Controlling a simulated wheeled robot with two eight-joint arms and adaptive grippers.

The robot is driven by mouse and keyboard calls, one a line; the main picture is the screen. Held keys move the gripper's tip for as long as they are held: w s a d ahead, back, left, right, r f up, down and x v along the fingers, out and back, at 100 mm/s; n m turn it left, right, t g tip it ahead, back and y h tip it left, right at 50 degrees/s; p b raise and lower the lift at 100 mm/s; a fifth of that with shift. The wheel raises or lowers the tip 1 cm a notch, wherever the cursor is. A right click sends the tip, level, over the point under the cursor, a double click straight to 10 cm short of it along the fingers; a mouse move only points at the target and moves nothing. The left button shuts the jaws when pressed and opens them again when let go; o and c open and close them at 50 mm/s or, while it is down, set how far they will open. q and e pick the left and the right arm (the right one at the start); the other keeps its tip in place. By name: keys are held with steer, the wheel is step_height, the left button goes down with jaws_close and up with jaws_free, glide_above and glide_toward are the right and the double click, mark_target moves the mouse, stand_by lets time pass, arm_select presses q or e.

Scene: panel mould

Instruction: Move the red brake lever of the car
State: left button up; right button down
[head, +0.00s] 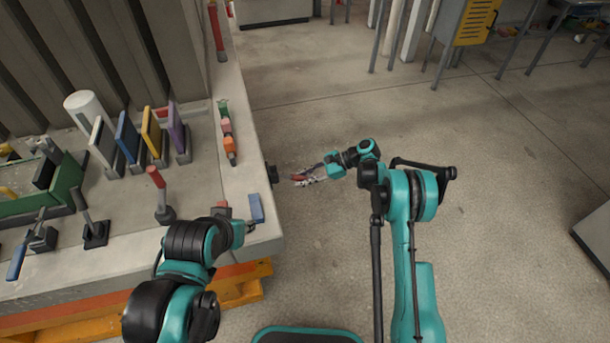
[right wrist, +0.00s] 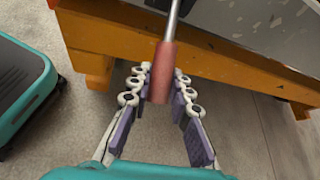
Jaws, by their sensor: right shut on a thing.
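The red lever handle (right wrist: 160,72) sits between the two fingers of my right gripper (right wrist: 160,85) in the right wrist view, with its metal rod running up toward the panel. In the head view my right gripper (head: 308,180) is beyond the panel's right side, around the red handle (head: 299,177). It is shut on that handle. My left arm reaches over the panel's near corner. Its gripper (head: 249,228) is mostly hidden by the arm, so its fingers cannot be made out.
The grey panel (head: 245,180) carries another upright red-handled lever (head: 155,178), several coloured plates, a white cylinder (head: 88,114) and a blue block (head: 256,208). An orange support (head: 235,290) lies beneath it. The concrete floor (head: 300,110) right of the panel is clear.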

steer(key=shift+s+f, duration=0.1)
steer(key=shift+f, duration=0.05)
stand_by(0.3)
steer(key=c, duration=1.4)
jaws_free()
steer(key=shift+o, duration=0.2)
steer(key=v, duration=1.2)
steer(key=shift+f, duration=0.1)
